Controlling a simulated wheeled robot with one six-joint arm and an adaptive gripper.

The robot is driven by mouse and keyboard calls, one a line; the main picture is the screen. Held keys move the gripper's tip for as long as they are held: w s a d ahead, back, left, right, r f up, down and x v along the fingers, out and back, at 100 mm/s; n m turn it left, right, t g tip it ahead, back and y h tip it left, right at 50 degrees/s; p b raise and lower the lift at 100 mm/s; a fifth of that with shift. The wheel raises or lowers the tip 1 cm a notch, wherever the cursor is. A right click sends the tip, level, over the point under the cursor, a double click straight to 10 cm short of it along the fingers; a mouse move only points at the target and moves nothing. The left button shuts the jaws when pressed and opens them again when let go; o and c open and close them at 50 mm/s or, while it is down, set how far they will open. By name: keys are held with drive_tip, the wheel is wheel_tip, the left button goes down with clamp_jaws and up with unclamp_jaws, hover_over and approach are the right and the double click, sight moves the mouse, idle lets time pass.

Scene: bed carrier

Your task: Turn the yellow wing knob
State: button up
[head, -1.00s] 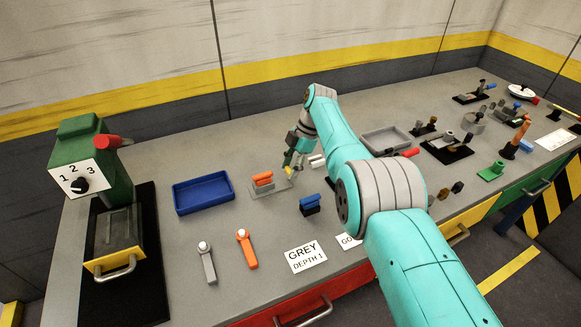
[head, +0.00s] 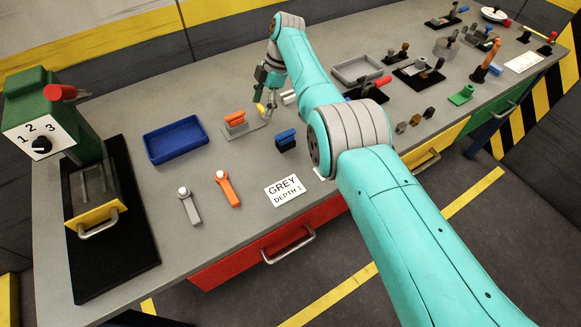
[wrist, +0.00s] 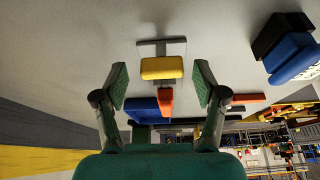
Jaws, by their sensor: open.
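The yellow wing knob (wrist: 161,68) shows in the wrist view as a rounded bar on a small grey plate (wrist: 148,48). My gripper (wrist: 161,80) is open, with one green-padded finger on each side of the knob. The knob sits centred between the fingers, with a gap on both sides. In the head view the knob (head: 260,108) is small and partly covered by my gripper (head: 267,106) at the right end of the grey plate (head: 259,126). Contact cannot be told.
An orange bar handle (head: 234,117) stands just left of the knob. A blue block on black (head: 286,139) stands in front to the right. A blue tray (head: 176,140) lies further left. White cylinders (head: 290,97) lie close on the right.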

drive_tip(key=shift+m, duration=0.3)
